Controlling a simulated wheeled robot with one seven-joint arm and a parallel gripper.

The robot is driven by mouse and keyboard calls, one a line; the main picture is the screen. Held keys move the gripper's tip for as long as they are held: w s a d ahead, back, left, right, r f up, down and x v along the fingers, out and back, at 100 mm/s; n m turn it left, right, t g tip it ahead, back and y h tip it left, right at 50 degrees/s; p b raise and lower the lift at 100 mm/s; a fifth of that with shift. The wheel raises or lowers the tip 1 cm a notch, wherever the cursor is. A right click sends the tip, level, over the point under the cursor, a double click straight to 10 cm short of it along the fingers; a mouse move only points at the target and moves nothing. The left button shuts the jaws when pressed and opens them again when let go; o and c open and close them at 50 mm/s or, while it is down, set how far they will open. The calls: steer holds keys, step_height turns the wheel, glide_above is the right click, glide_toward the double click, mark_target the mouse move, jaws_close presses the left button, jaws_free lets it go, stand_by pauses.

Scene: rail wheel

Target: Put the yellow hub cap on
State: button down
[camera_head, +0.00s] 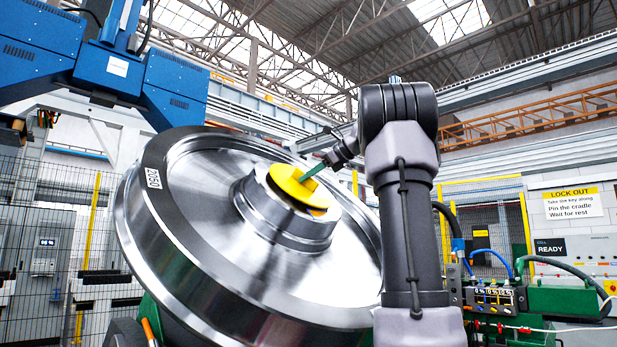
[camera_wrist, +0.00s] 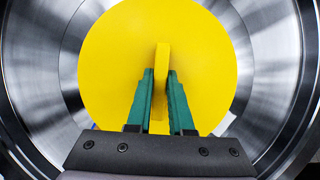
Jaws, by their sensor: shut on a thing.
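The yellow hub cap (camera_head: 291,183) is a round disc with a raised fin in its middle. In the wrist view the cap (camera_wrist: 110,60) covers most of the wheel's centre. My gripper (camera_head: 312,172) is shut on the fin, with one green finger on each side of it in the wrist view (camera_wrist: 160,85). The large steel rail wheel (camera_head: 200,215) stands tilted, marked 2050 on its rim. The cap is at the front of its raised hub (camera_head: 268,220) and looks tilted against it, with a dark gap and yellow below its edge. Whether it touches the hub I cannot tell.
A blue machine (camera_head: 120,70) rises behind the wheel at the upper left. A wire fence (camera_head: 50,220) stands at the left. A lock out sign (camera_head: 573,203) hangs at the right.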

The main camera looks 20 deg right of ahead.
steer(key=shift+w+a+f, duration=0.15)
steer(key=shift+w+f, duration=0.25)
steer(key=shift+f, duration=0.1)
steer(key=c, duration=0.7)
jaws_free()
steer(key=shift+w, duration=0.1)
steer(key=v, duration=1.1)
steer(key=shift+f, duration=0.1)
